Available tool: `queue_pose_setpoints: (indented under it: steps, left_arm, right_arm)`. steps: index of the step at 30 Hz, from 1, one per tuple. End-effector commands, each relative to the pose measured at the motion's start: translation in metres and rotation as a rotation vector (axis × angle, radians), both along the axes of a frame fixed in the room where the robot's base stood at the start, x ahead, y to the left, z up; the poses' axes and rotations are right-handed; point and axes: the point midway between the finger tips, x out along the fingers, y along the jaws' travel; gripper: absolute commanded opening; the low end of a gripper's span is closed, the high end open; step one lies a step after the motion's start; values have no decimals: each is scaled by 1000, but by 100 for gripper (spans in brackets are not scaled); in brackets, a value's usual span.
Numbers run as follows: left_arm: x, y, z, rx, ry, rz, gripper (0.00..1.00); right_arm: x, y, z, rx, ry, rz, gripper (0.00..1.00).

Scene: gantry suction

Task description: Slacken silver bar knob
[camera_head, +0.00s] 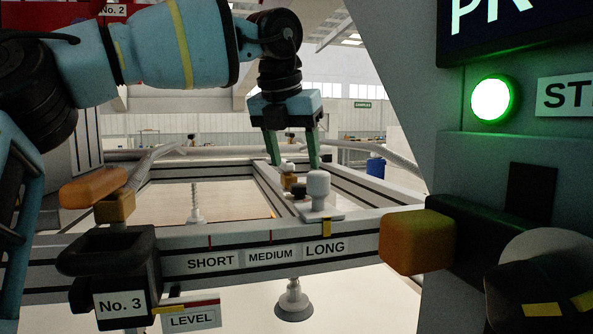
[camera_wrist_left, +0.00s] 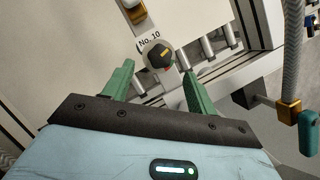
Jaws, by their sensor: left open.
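A pale silver knob (camera_head: 318,183) with a rounded top stands upright on a small plate on the silver frame bar, above the LONG label. My left gripper (camera_head: 294,164) hangs over the frame with its two green fingers pointing down, apart and empty. In the head view its fingers are just behind and left of the pale knob; I cannot tell the exact gap. The left wrist view shows the open fingers (camera_wrist_left: 158,72) near a dark round knob (camera_wrist_left: 160,54) with a yellow mark, beside a No. 10 label. My right gripper is not in view.
The front silver bar (camera_head: 225,242) carries SHORT, MEDIUM and LONG labels. A black No. 3 handle (camera_head: 110,252) is at left, an orange block (camera_head: 415,242) at right. A suction cup (camera_head: 293,302) hangs below the bar. In the wrist view, a hose (camera_wrist_left: 291,60) runs down the right.

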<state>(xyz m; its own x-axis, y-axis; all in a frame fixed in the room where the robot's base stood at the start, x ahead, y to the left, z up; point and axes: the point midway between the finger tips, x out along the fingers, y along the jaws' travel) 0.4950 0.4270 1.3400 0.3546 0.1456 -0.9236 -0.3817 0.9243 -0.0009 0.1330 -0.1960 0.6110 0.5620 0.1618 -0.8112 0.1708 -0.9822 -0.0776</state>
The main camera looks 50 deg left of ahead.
Motion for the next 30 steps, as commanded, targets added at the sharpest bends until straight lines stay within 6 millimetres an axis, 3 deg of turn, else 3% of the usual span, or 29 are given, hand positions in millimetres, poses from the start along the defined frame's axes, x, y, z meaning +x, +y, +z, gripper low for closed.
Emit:
queue_pose_setpoints:
  steps: [3, 9, 30]
  left_arm:
    - [-6, -2, 16, 2, -2, 0, 57]
    - [-10, -4, 26, 0, 0, -1, 57]
    - [-10, -4, 26, 0, 0, -1, 57]
  right_arm:
    - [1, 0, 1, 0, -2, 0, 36]
    - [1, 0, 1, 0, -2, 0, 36]
    - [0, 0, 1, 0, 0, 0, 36]
